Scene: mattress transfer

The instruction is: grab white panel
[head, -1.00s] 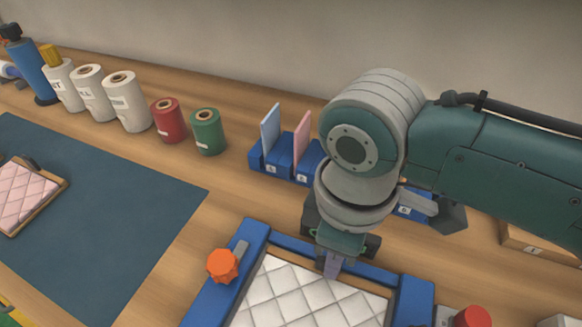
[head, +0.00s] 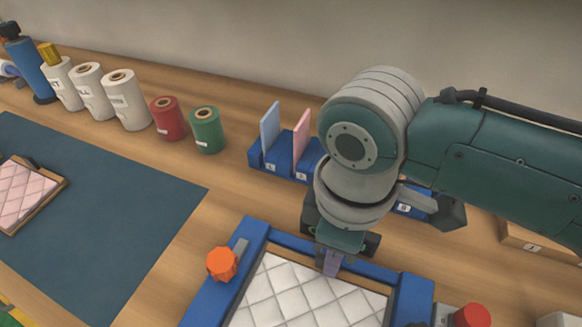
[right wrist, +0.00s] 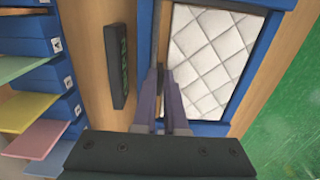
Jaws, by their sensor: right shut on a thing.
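The white panel (head: 295,301) is quilted and lies flat inside a blue frame (head: 222,291) at the bottom of the head view. It also shows in the right wrist view (right wrist: 212,58). My right gripper (head: 331,264) points down at the panel's far edge, and its fingers are shut on that edge. In the right wrist view the fingers (right wrist: 170,85) are close together at the panel's side. The exact contact is partly hidden by the fingers. My left gripper is not in view.
An orange knob (head: 222,265) stands on the frame's left and a red button (head: 472,316) on the right. Behind are blue racks with a blue card (head: 270,128) and pink card (head: 302,134). Several spools line the back. A pink quilted panel (head: 24,192) lies left on a dark mat (head: 110,215).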

